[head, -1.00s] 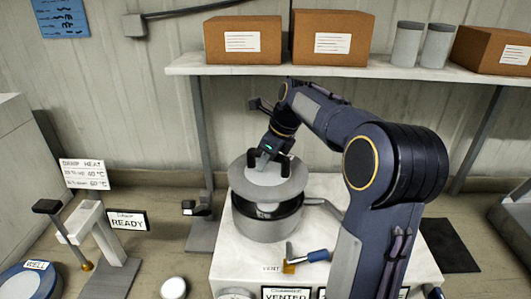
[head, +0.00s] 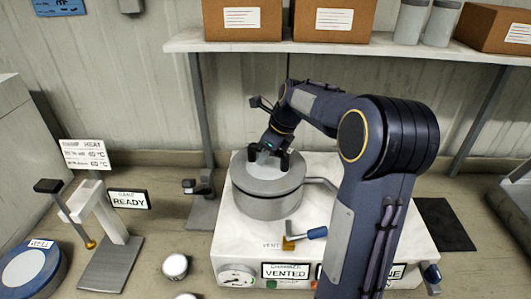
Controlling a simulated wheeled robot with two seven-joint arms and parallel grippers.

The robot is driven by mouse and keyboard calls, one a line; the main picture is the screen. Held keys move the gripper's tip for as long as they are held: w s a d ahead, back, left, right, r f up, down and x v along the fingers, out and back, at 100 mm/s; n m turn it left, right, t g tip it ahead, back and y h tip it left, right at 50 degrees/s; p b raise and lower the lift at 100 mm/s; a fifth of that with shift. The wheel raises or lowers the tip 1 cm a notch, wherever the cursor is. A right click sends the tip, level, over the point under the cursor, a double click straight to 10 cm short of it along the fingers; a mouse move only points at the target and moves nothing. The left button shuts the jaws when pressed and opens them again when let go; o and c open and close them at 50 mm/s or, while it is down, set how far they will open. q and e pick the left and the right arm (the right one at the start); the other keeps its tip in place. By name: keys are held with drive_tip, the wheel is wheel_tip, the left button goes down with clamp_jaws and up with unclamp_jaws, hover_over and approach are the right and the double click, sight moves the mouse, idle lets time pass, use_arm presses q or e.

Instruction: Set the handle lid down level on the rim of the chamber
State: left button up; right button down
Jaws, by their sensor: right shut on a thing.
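The handle lid (head: 258,184) is a grey disc with a dark handle on top. My right gripper (head: 270,158) comes down from above and is shut on the lid's handle. The gripper hides part of the handle and of the lid's far side. My left gripper is not in view.
The chamber stands on a white bench unit (head: 330,242) with a blue-handled vent valve (head: 309,235) in front and a "VENTED" sign (head: 287,271). A ramp stand (head: 105,225) is at left. A shelf with boxes (head: 333,18) runs above.

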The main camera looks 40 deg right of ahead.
drive_tip(key=shift+f, duration=0.45)
idle(0.3)
drive_tip(key=c, duration=1.2)
unclamp_jaws()
drive_tip(key=shift+o, duration=0.2)
drive_tip(key=shift+s+f, duration=0.1)
